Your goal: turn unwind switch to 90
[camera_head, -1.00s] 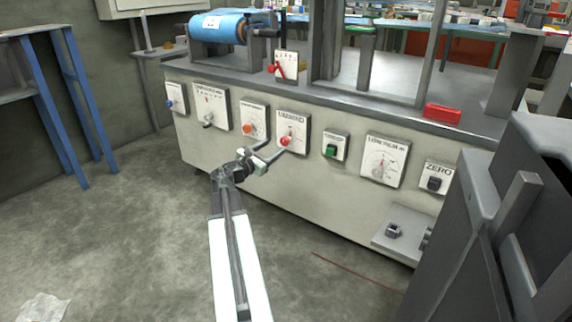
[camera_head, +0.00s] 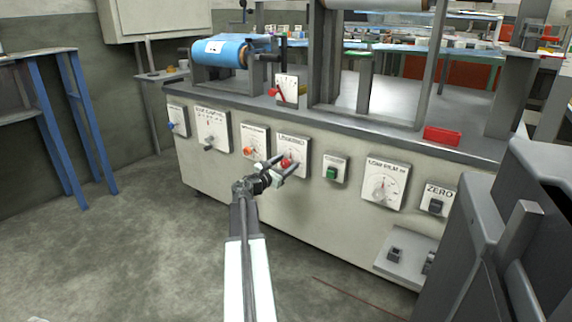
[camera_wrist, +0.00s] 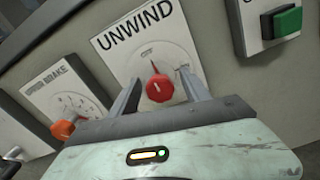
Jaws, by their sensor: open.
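The unwind switch is a red knob (camera_wrist: 159,88) with a pointer, on a white plate (camera_wrist: 127,40) marked UNWIND. In the wrist view its pointer aims up toward the small mark at the top of the dial. In the head view the red knob (camera_head: 286,162) sits on the machine's front panel. My gripper (camera_head: 278,168) is open at the knob. In the wrist view the two fingers of my gripper (camera_wrist: 160,88) stand to the left and right of the knob, with a gap on each side. Whether the fingertips reach the plate is unclear.
An orange knob (camera_wrist: 63,130) on a brake plate is left of the switch. A green button (camera_wrist: 287,21) is to the right. The dial marked LOW FILM (camera_head: 381,187) and the ZERO button (camera_head: 436,205) are further right. Open floor (camera_head: 130,240) lies in front of the panel.

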